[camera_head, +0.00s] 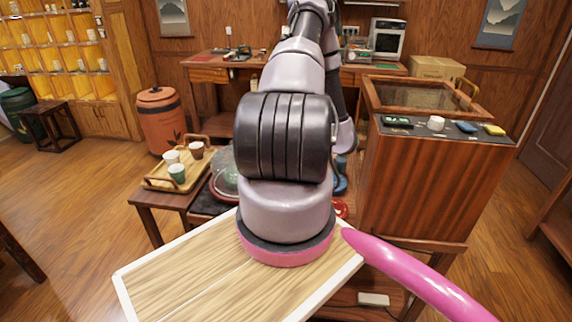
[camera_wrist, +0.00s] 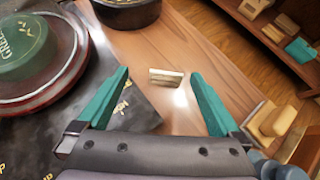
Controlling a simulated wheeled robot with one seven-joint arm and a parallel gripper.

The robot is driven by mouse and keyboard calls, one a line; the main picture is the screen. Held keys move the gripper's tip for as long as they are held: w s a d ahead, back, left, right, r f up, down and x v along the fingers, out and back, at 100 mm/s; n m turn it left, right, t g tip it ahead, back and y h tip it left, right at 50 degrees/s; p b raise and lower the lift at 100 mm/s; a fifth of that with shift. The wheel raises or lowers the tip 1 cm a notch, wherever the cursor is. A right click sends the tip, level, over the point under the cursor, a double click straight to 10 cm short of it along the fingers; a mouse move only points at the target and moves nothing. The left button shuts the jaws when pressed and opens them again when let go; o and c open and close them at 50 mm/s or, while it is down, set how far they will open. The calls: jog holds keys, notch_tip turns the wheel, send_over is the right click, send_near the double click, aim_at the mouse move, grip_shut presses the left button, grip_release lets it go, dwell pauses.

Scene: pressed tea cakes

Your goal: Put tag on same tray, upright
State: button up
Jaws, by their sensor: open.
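In the wrist view a small cream tag (camera_wrist: 166,71) sits on the bare brown wooden table top. Whether it stands or lies is hard to tell. My gripper (camera_wrist: 159,77) is open, its teal fingers on either side of the tag and apart from it; nothing is held. At left a round red-rimmed tray (camera_wrist: 62,92) holds a green round cake (camera_wrist: 25,45) with gold lettering, partly cut off by the frame. In the head view my arm hides the gripper and the tag.
A dark round vessel (camera_wrist: 128,12) stands beyond the tag. Lower shelves with small items lie off the table's right edge. The head view shows a bamboo tray (camera_head: 158,182) with cups and a wooden cabinet (camera_head: 420,190).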

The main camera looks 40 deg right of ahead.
jog(key=shift+s+d+f+m+h, duration=0.2)
jog(key=shift+s+f, duration=0.15)
jog(key=shift+f, duration=0.25)
jog(key=shift+s+d+f+m+h, duration=0.2)
jog(key=shift+s+f, duration=0.1)
jog(key=shift+f, duration=0.3)
jog(key=x, duration=0.7)
jog(key=shift+w+d, duration=0.1)
jog(key=shift+w, duration=0.15)
jog(key=c, duration=1.4)
notch_tip(320, 180, up, 9)
jog(key=shift+r, duration=0.55)
jog(key=shift+s, duration=0.1)
